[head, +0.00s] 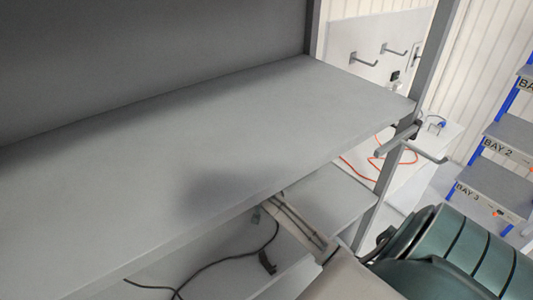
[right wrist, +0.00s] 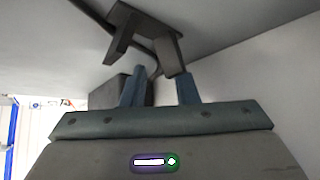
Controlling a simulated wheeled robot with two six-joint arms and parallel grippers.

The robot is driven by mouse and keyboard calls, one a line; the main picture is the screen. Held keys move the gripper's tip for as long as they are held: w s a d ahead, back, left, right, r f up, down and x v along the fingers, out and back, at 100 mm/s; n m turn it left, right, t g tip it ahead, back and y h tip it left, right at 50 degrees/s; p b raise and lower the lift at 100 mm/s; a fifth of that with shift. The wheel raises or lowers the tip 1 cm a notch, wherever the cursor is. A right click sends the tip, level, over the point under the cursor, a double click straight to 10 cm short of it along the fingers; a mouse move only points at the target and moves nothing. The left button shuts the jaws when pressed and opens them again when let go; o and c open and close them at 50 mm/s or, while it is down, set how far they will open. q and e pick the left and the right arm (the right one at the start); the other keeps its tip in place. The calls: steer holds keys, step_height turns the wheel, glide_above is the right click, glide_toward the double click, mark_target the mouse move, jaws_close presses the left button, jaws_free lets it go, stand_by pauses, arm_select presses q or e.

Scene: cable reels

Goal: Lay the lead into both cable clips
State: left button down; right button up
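A dark clip (right wrist: 145,30) with two prongs hangs from the pale underside in the right wrist view. A black lead (right wrist: 97,14) runs from the upper left to behind this clip. In the head view the lead (head: 225,257) droops in a loop below the shelf, with a dark block (head: 267,262) hanging beside it. My right gripper (right wrist: 160,82) has its two blue fingers apart, just below the clip. I see no lead clearly pinched between them. In the head view the shelf edge mostly hides this gripper. The second clip cannot be made out. My left gripper is out of view.
The grey shelf (head: 150,170) is bare and lies above my right gripper. A metal post (head: 385,180) stands at its right end. A dark box shape (right wrist: 108,93) is left of the fingers. An orange cable (head: 362,170) lies behind; labelled bays (head: 490,195) stand at right.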

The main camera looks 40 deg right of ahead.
stand_by(0.4)
steer(key=shift+d+f, duration=0.1)
steer(key=shift+f, duration=0.05)
steer(key=shift+w+d+f+b, duration=0.15)
steer(key=shift+w+f+b, duration=0.05)
steer(key=shift+f+b, duration=0.1)
steer(key=shift+r, duration=0.1)
steer(key=c, duration=0.4)
steer(key=shift+w, duration=0.15)
jaws_close()
